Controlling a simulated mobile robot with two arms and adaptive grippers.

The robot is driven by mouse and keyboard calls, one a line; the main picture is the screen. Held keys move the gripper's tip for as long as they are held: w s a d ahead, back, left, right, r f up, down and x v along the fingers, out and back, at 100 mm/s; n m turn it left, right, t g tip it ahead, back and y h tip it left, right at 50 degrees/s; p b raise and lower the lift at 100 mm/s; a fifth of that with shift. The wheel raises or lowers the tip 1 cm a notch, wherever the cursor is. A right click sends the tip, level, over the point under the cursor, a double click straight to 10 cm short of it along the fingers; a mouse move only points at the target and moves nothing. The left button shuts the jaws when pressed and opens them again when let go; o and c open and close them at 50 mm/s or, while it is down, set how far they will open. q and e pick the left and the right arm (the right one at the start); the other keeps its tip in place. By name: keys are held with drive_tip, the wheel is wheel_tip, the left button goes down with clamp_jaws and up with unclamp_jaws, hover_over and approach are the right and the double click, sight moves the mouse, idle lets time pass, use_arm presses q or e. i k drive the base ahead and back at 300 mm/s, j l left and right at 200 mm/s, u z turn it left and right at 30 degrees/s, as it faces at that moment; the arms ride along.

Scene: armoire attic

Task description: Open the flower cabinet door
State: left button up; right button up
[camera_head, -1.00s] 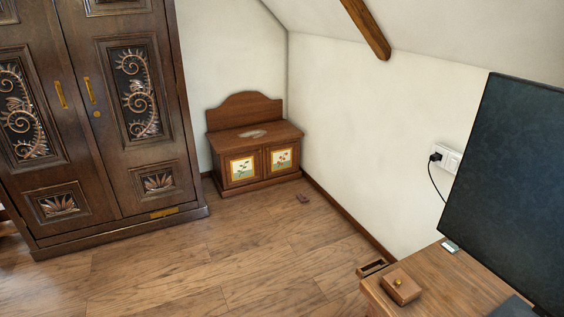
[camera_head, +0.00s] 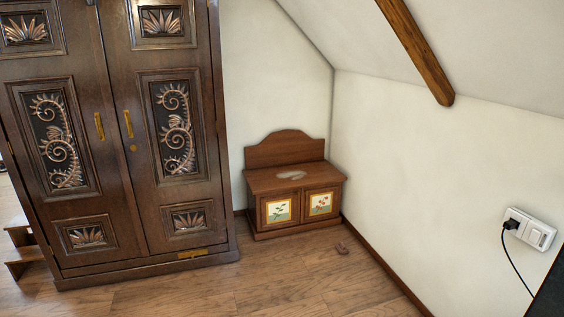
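Two pieces of furniture have doors. A small low brown cabinet (camera_head: 258,186) with a curved back board stands in the corner; its left door (camera_head: 279,224) and right door (camera_head: 321,217) each carry a yellow-framed picture of flowers, and both look shut. A large dark wooden armoire (camera_head: 208,110) with carved floral panels stands to its left; its two doors look shut, with brass handles (camera_head: 99,126) and (camera_head: 128,124) near the middle seam. Neither of my grippers is in view.
A small dark object (camera_head: 342,248) lies on the floor before the small cabinet. A wall socket with a black plug (camera_head: 529,230) is at the right. Wooden steps (camera_head: 24,250) stand left of the armoire. The wooden floor (camera_head: 270,290) in front is mostly clear.

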sight(318, 203)
drive_tip(key=i, duration=2.75)
drive_tip(key=i+u, duration=0.15)
drive_tip(key=i, duration=0.4)
drive_tip(key=i+l+u, duration=0.1)
drive_tip(key=i, duration=0.45)
drive_tip(key=i+l+u, duration=0.15)
drive_tip(key=i, duration=0.35)
drive_tip(key=l, duration=0.05)
